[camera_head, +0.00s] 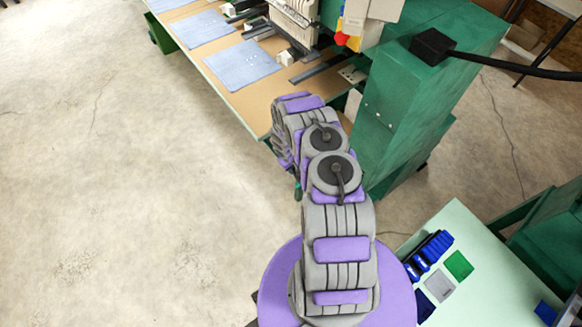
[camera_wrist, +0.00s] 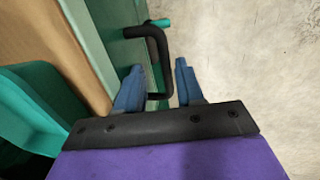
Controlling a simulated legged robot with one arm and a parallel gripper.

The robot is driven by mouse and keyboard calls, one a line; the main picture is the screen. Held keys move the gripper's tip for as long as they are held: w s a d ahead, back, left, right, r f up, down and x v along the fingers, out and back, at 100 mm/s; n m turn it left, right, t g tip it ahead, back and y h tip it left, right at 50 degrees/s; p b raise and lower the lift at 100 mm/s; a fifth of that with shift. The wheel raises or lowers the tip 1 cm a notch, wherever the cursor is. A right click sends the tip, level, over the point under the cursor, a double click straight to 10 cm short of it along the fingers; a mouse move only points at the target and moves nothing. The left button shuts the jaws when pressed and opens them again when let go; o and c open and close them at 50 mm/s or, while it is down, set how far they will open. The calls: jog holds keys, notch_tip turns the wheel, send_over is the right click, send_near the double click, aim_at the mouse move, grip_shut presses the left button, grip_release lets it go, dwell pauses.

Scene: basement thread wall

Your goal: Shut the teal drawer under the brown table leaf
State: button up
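The brown table leaf (camera_head: 245,92) runs from the upper left to my arm in the head view. It also shows at the left of the wrist view (camera_wrist: 48,45). Beside it in the wrist view is a green front panel (camera_wrist: 112,50) with a black bar handle (camera_wrist: 162,55). A brighter teal part (camera_wrist: 35,105) lies at the lower left; I cannot tell whether it belongs to the drawer or how far the drawer is out. My gripper (camera_wrist: 160,76) is open, its blue fingers apart with the handle's lower end between them. Contact is unclear. The head view hides the fingertips behind my arm.
A green machine cabinet (camera_head: 400,125) stands just right of my arm. Blue cloth pieces (camera_head: 240,65) lie on the leaf. A pale green table (camera_head: 480,270) with blue tools and coloured squares is at the lower right. The concrete floor (camera_head: 120,170) at left is clear.

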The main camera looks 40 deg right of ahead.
jog(key=shift+w+r, duration=0.1)
jog(key=shift+r, duration=0.05)
notch_tip(320, 180, up, 16)
jog(key=a+p, duration=0.1)
jog(key=a, duration=0.1)
jog(key=shift+a+r, duration=0.25)
jog(key=shift+a, duration=0.05)
dwell(0.4)
dwell(0.5)
